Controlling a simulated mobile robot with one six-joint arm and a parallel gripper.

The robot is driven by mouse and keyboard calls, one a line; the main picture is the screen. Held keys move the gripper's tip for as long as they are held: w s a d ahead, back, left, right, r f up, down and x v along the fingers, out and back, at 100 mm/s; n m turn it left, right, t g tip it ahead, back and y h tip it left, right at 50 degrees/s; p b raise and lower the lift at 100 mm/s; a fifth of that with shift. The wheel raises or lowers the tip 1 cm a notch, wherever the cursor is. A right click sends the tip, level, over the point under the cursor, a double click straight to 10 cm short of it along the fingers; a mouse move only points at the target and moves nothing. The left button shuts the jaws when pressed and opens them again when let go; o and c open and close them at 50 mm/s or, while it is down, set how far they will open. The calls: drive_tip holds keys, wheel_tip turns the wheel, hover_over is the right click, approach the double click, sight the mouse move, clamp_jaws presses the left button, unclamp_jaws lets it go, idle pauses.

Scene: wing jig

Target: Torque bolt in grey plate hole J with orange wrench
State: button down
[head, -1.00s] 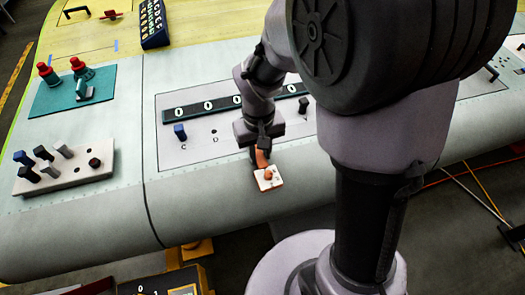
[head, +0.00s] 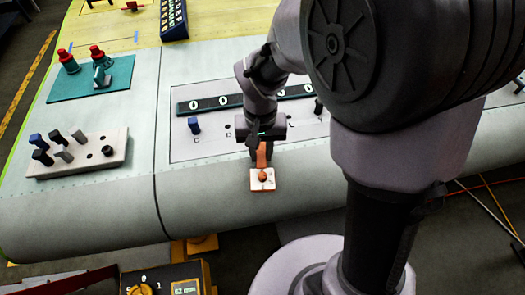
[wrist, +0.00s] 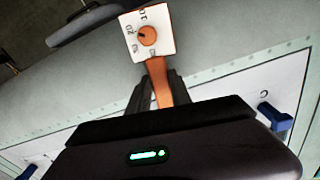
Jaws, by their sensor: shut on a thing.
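My gripper (head: 262,146) is shut on the orange wrench (head: 261,158), which also shows in the wrist view (wrist: 159,82). The wrench has a white square dial head with an orange knob and printed numbers. It is held over the wing's rounded front edge, near the grey plate (head: 185,151). A blue bolt (head: 194,125) stands upright by the letter C on the plate, and it shows at the right of the wrist view (wrist: 275,117). A dark bolt (head: 319,106) stands farther right on the plate. I cannot make out hole J; my arm covers part of the plate.
A pale block (head: 84,164) with several dark and grey bolts lies left on the wing. A teal mat (head: 75,86) with red-topped items lies behind it. A dark number strip (head: 200,105) crosses the plate's back. A yellow-marked box (head: 165,280) stands below the wing.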

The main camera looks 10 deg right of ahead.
sight(249, 160)
drive_tip(key=shift+w+a+m+b, duration=0.2)
drive_tip(key=shift+a+m, duration=0.4)
drive_tip(key=shift+a, duration=0.05)
drive_tip(key=shift+w+a+m+b, duration=0.15)
drive_tip(key=shift+a+m+b, duration=0.05)
drive_tip(key=shift+a+m, duration=0.45)
drive_tip(key=shift+w+a, duration=0.15)
drive_tip(key=shift+a, duration=0.15)
